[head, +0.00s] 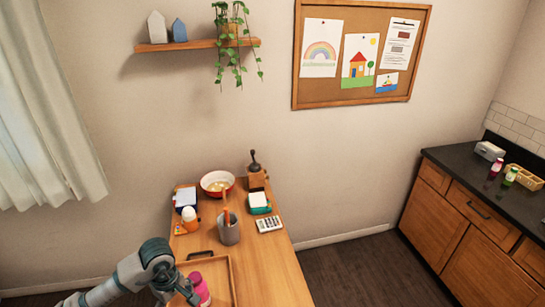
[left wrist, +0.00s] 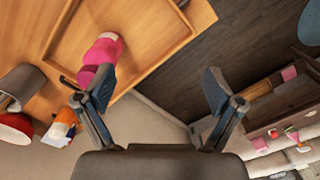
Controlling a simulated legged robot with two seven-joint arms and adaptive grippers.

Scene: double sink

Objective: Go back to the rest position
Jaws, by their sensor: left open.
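My left gripper (head: 184,290) is low in the head view, over the wooden tray on the table. In the left wrist view (left wrist: 160,85) its two fingers are spread wide with nothing between them. A pink bottle (head: 201,290) is close beside the gripper in the head view. In the left wrist view the pink bottle (left wrist: 104,50) shows just beyond the left-hand finger, which partly covers it. I cannot tell whether they touch. My right gripper is in neither view.
The wooden tray (head: 233,280) lies on the table (head: 275,265). Behind it stand a grey cup (head: 228,233), an orange-and-white bottle (head: 189,219), a red bowl (head: 217,183), a grinder (head: 256,179) and a calculator (head: 269,225). A dark counter (head: 470,180) is at the right, with open floor between.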

